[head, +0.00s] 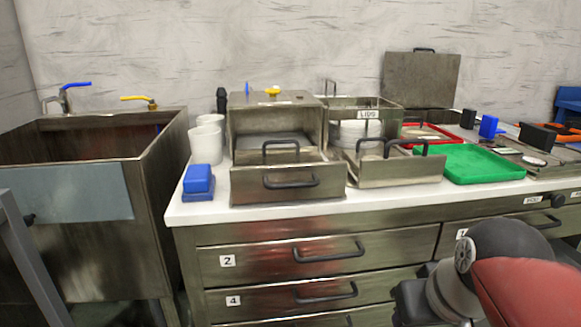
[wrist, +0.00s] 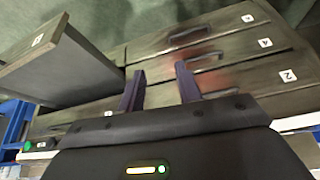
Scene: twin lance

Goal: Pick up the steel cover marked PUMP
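No marking reading PUMP is legible in either view, so I cannot tell which piece is the named cover. A flat steel plate with a top handle (head: 420,80) leans against the back wall. Steel pieces with black handles stand on the counter: one in front of the open steel box (head: 288,183), one to its right (head: 400,170). My gripper (wrist: 159,82) is open and empty in the wrist view, with drawer fronts beyond its fingers. In the head view my arm is at the lower right, below the counter top, and the fingertips are not clear.
Numbered drawers (head: 280,257) lie under the counter (head: 200,212). A steel sink (head: 150,170) is at left. A steel bin marked LIDS (head: 368,114), a green tray (head: 470,163), a red tray (head: 425,133) and a blue block (head: 198,180) crowd the top. One drawer (wrist: 60,65) appears pulled out.

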